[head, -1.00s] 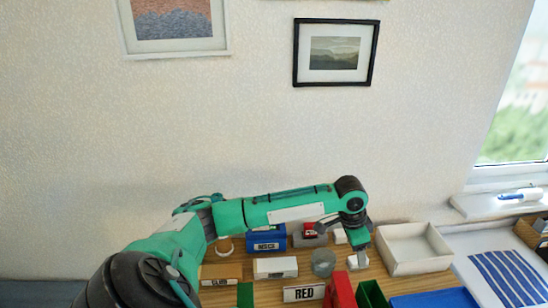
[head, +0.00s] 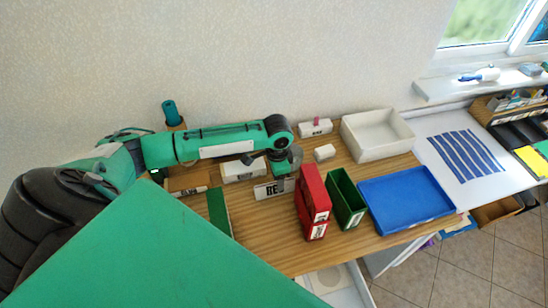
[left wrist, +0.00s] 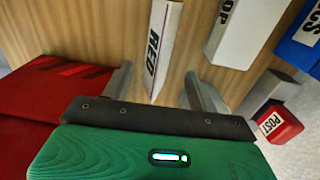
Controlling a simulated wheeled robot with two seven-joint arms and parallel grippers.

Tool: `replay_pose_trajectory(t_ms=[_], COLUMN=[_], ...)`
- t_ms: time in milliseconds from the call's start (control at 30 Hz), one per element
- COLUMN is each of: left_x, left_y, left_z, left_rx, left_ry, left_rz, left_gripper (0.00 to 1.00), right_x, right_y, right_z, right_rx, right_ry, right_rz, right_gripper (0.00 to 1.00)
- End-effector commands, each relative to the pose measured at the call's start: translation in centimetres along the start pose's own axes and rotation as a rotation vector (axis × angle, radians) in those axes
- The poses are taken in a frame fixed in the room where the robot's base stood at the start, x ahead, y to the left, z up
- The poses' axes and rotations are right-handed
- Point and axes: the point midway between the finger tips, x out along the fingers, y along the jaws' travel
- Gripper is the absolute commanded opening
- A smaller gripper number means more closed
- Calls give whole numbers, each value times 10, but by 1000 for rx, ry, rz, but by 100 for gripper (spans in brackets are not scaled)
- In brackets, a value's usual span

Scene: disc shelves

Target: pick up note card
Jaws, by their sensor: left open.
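A white label piece reading RED (left wrist: 160,50) shows in the left wrist view, between my open left fingers (left wrist: 158,72) and just beyond their tips. In the head view the same RED piece (head: 262,193) lies on the wooden table, and my left gripper (head: 282,184) covers its right end. The gripper points down and appears empty; I cannot tell whether it touches the piece. No other thing is plainly a note card, and I cannot tell whether this piece is it. My right gripper is not in view.
A red box (head: 312,200), a green box (head: 345,200) and a blue tray (head: 408,202) stand right of the gripper. A white tray (head: 378,135) is behind. A white label block (head: 243,168) sits close left. A red POST piece (left wrist: 278,124) shows in the wrist view.

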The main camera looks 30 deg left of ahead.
Motion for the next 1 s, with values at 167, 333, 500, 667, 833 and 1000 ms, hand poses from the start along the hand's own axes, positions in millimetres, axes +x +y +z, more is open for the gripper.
replay_pose_trajectory(t_ms=[167,333,500,667,833,1000], left_x=[12,38,54,56,55,55], left_y=[1,2,2,2,2,2], left_z=[4,8,8,8,8,8], left_rx=[-1,-1,-1,0,0,0], left_ry=[-3,-2,-1,0,0,0], left_rz=[0,1,0,-1,-1,-1], left_gripper=[60,60,60,60,40,13], right_x=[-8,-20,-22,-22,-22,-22], right_y=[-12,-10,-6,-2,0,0], right_z=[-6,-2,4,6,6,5], right_rx=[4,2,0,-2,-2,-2], right_ry=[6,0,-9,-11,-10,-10], right_rz=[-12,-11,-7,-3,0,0], right_gripper=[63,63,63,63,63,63])
